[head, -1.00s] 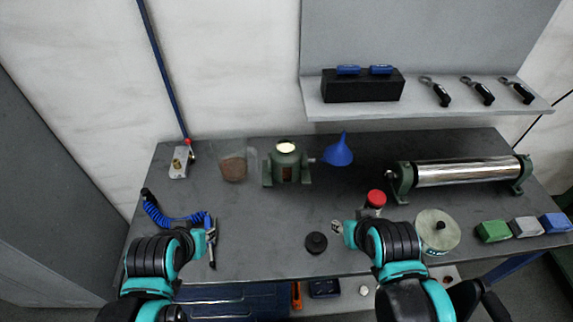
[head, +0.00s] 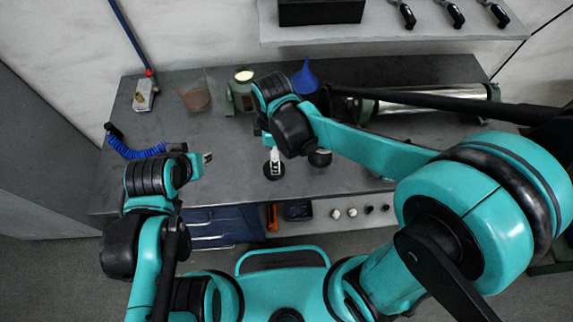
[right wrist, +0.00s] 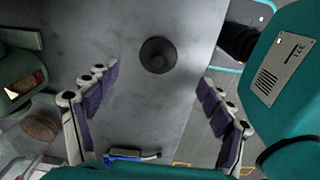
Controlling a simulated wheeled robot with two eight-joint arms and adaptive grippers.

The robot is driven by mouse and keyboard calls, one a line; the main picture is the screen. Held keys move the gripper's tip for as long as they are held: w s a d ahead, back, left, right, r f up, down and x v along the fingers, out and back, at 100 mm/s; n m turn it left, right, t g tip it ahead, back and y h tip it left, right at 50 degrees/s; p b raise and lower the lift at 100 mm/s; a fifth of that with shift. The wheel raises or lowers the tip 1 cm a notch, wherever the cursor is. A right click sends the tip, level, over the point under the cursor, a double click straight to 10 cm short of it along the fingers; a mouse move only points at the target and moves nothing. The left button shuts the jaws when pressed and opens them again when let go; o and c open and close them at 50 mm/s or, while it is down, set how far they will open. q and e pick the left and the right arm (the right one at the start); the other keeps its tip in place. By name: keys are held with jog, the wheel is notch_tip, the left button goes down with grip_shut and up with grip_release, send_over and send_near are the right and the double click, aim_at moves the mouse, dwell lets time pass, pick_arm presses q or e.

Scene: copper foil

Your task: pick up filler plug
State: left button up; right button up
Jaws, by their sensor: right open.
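My left gripper (head: 206,157) is at the left front of the bench, away from the plug. Its jaw gap is too small to read.
A blue coiled hose (head: 130,149) lies left. My right arm hides much of the bench's right side. The bench middle left is bare.

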aim_at(267, 171)
jog(key=shift+a+f+n, duration=0.2)
jog(key=shift+f+n, duration=0.1)
jog(key=shift+f, duration=0.4)
jog(key=f+b, duration=0.1)
jog(key=f, duration=0.1)
jog(key=f+b, duration=0.1)
jog(key=f, duration=0.1)
jog(key=f+b, duration=0.1)
jog(key=f, duration=0.2)
jog(key=shift+w+a, duration=0.2)
jog(key=shift+w, duration=0.05)
jog(key=shift+c, duration=1.3)
jog(key=c, duration=1)
